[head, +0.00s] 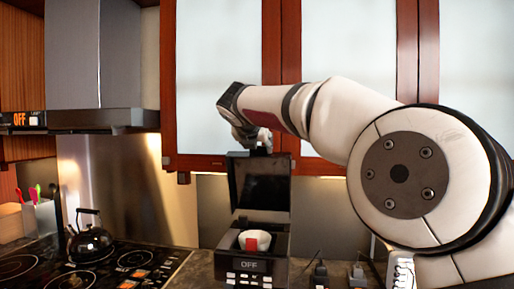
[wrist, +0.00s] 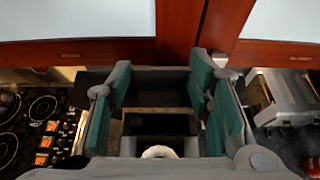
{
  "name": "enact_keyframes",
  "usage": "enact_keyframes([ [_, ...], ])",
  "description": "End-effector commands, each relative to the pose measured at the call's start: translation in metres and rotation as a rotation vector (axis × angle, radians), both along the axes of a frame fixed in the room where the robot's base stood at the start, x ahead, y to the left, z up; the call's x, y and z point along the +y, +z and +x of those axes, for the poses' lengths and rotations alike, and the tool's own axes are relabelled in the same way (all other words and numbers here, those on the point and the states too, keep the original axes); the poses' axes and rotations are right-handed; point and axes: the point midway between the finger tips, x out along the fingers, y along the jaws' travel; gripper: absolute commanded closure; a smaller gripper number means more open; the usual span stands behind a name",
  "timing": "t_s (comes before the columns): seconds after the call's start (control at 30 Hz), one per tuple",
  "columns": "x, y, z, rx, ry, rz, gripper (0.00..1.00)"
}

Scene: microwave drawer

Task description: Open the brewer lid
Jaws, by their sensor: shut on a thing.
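The brewer (head: 258,265) is a black box on the counter with an OFF display on its front. Its dark lid (head: 260,182) stands raised, roughly upright, above the body. A white cup-like part (head: 254,240) with a red front sits in the opened body. My gripper (head: 258,147) is at the top edge of the lid, shut on it. In the wrist view my gripper (wrist: 162,90) shows teal pads on either side of the dark lid (wrist: 158,78). The exact contact is partly hidden by the fingers.
Wooden cabinets with pale glass doors (head: 345,70) hang close behind my arm. A stove (head: 95,270) with a black kettle (head: 90,238) and a utensil holder (head: 38,215) are at left. Small appliances, including a toaster-like one (wrist: 285,95), stand at right.

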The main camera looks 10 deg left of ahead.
Motion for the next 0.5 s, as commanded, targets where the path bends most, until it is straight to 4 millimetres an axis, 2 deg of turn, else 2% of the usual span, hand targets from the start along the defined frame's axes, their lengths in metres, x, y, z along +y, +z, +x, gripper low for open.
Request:
enact_keyframes([
  [0.03,-0.0001,0.0051,-0.0001,-0.009,0.002,0.003,1.00],
  [0.37,-0.0001,0.0063,-0.0003,-0.011,0.002,0.003,1.00],
  [0.4,-0.0001,0.0064,-0.0004,-0.012,0.002,0.003,0.45],
  [0.47,-0.0001,0.0057,-0.0004,-0.010,0.002,0.003,0.33],
  [0.5,0.0000,0.0051,-0.0003,-0.009,0.001,0.003,0.33],
])
